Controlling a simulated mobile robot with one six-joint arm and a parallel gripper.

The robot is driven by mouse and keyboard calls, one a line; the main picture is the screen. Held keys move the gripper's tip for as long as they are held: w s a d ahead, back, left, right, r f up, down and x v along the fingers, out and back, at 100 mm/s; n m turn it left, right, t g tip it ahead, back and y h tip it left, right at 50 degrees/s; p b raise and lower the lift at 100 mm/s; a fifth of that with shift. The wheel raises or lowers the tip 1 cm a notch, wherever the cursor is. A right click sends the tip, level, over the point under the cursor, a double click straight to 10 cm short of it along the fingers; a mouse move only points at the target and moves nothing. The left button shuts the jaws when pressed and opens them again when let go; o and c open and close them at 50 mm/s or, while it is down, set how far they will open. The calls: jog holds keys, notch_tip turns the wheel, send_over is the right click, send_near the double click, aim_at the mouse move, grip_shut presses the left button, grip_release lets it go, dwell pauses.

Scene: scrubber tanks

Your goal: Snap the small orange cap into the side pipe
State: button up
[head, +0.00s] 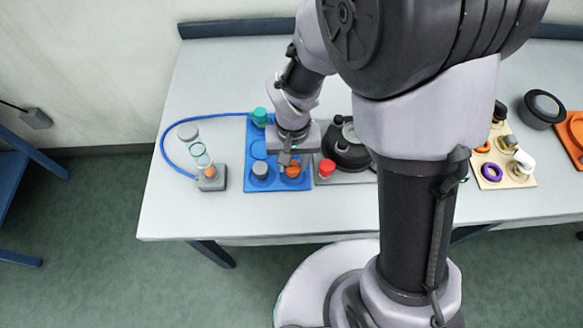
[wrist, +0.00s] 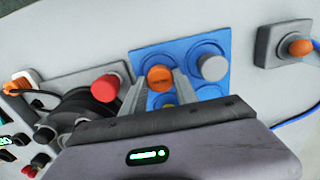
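A small orange cap (head: 293,170) stands in the front right hollow of the blue tray (head: 251,134). In the wrist view the orange cap (wrist: 159,78) shows between the two finger tips. My gripper (head: 290,159) points down over the tray, close to this cap. In the wrist view my gripper (wrist: 160,88) has its fingers apart, one on each side of the cap; the cap looks still seated in its hollow. A grey cap (head: 260,169) stands to its left. I cannot make out the side pipe; my arm hides part of the black tank unit (head: 345,152).
A red cap (head: 327,168) stands right of the tray. To the left, a grey block (head: 212,183) with an orange knob (head: 210,172) stands by a clear tube (head: 198,155) and blue hose (head: 165,140). A teal cap (head: 259,116) stands behind. The table's front left is clear.

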aim_at(293, 166)
grip_shut()
jog(key=shift+r+p, duration=2.1)
jog(key=shift+r, duration=0.5)
jog(key=shift+f, duration=0.1)
